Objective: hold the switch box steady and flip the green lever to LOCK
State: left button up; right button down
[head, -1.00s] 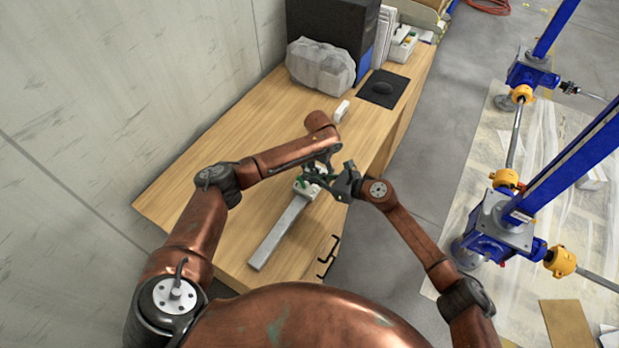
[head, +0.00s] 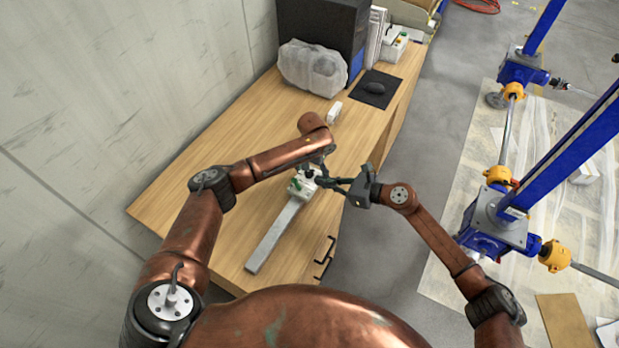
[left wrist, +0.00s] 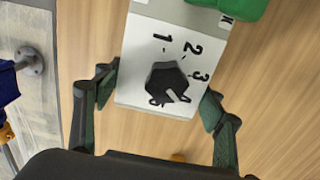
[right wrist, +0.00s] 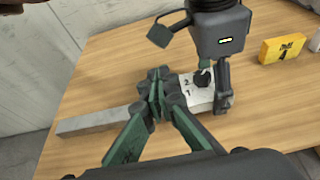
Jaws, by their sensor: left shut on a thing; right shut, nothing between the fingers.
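The switch box (head: 302,188) stands on the wooden table, with a grey bar (head: 275,236) running from it. In the left wrist view its white face (left wrist: 140,65) shows a black knob (left wrist: 168,82) and the numbers 1, 2 and 3. The green lever (left wrist: 243,8) is cut off at the top edge beside a letter K; its position cannot be told. My left gripper (left wrist: 158,97) is shut on the switch box, one finger on each side. My right gripper (right wrist: 160,96) is shut and empty; in the right wrist view its fingers overlap the box's near end, hiding the lever mostly.
A yellow box (right wrist: 283,48) shows in the right wrist view. Blue jacks (head: 497,222) stand on the floor at right.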

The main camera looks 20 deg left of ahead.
jog(key=shift+v, duration=2.3)
pick_arm(q)
jog(key=o, duration=2.2)
